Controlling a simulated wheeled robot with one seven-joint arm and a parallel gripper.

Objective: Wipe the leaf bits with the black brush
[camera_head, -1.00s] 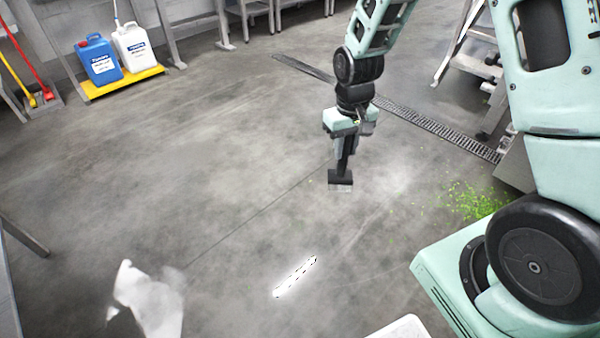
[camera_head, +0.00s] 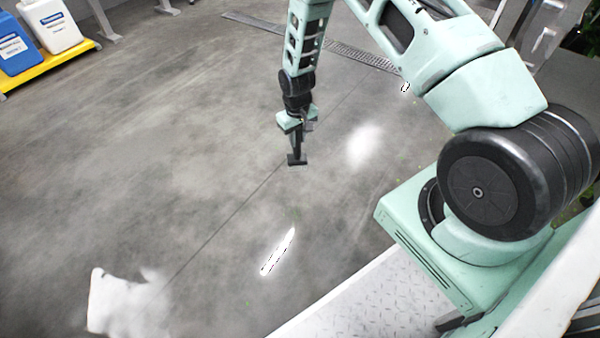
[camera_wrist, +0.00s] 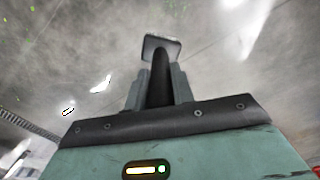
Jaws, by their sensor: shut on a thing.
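The black brush (camera_head: 297,160) hangs head down from my gripper (camera_head: 297,126), with its flat head at or just above the grey floor; I cannot tell whether it touches. In the wrist view the brush (camera_wrist: 161,46) has its dark handle between the two fingers of my gripper (camera_wrist: 160,88), which is shut on it. Only sparse green leaf bits show in the head view, as tiny specks. More faint leaf bits (camera_wrist: 31,38) lie scattered at the upper left of the wrist view. The denser green patch does not show now; my arm covers much of the right side.
A floor drain grate (camera_head: 350,53) crosses behind my arm. A blue jug (camera_head: 14,46) and a white jug (camera_head: 52,27) stand on a yellow tray (camera_head: 52,67) at the upper left. Bright glare spots mark the floor. The middle and left floor is clear.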

